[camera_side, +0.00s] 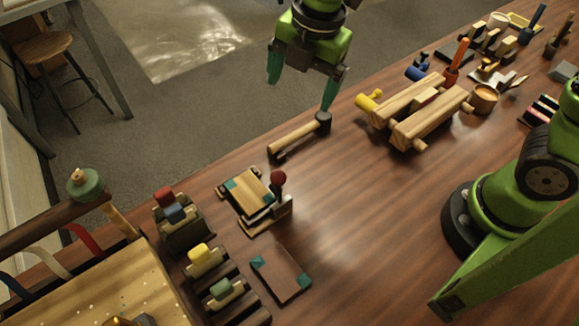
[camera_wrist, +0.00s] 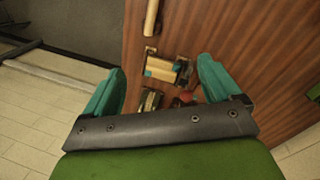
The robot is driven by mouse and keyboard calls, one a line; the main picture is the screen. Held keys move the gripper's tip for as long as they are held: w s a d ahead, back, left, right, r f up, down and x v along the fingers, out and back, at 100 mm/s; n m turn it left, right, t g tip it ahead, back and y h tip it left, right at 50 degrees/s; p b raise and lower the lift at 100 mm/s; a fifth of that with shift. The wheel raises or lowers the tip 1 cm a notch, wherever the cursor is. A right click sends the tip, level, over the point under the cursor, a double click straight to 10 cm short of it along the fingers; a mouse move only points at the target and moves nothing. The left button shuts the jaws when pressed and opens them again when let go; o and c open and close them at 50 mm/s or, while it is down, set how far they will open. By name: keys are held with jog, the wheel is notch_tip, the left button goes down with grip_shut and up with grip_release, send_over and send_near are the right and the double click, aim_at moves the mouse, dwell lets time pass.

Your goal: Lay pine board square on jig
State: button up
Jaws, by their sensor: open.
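A pale pine board (camera_side: 250,190) with teal patches lies on a small wooden fixture with a red-knobbed lever (camera_side: 279,178), which I take for the jig (camera_side: 262,226). I cannot tell whether the board sits square on it. In the wrist view, the pale board (camera_wrist: 160,66) and red knob (camera_wrist: 186,97) show between and just beyond my fingers. My gripper (camera_side: 302,88) is open and empty, high above the table's far edge, up and right of the board; its teal fingers also show in the wrist view (camera_wrist: 162,70).
A mallet (camera_side: 298,136) lies between my gripper and the board. A flat brown panel with teal corners (camera_side: 281,273) lies nearer, beside a dark rack (camera_side: 222,290) with coloured pieces. A wooden vise (camera_side: 420,108) and tools stand at right. The middle of the table (camera_side: 370,215) is clear.

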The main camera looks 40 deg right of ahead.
jog(key=s+d+r+m+t, duration=0.1)
jog(key=s+d+m, duration=0.2)
jog(key=m, duration=0.6)
jog(key=s+d+r+m+t+y, duration=0.1)
jog(key=s+d+m+t, duration=0.1)
jog(key=d+m, duration=0.6)
jog(key=s+d+r+m+t, duration=0.2)
jog(key=s+d+m, duration=0.2)
jog(key=m, duration=0.6)
jog(key=shift+s+d+y, duration=0.3)
jog(key=shift+s+d, duration=0.1)
jog(key=shift+d, duration=0.5)
